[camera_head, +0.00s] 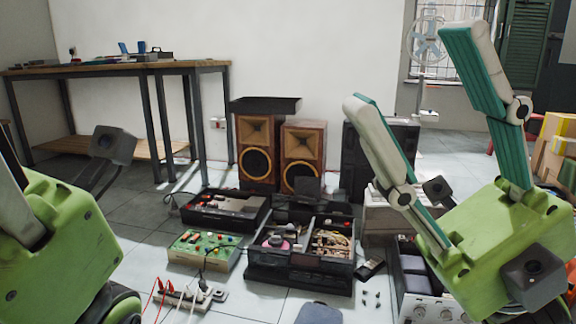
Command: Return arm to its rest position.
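My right gripper (408,68) fills the right side of the head view. Its two teal and white fingers point up and are spread wide apart, with nothing between them. Its green body is at the lower right, in front of part of the hi-fi gear. My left gripper (62,250) shows at the lower left edge as a green body with part of a pale finger link. Its fingertips are outside the picture, so its opening is hidden.
Two wooden speakers (258,150) stand by the wall. Opened hi-fi units (305,262), a green circuit box (205,252) and a power strip (190,295) lie on the tiled floor. A workbench (120,68) stands back left. Some floor is clear at left centre.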

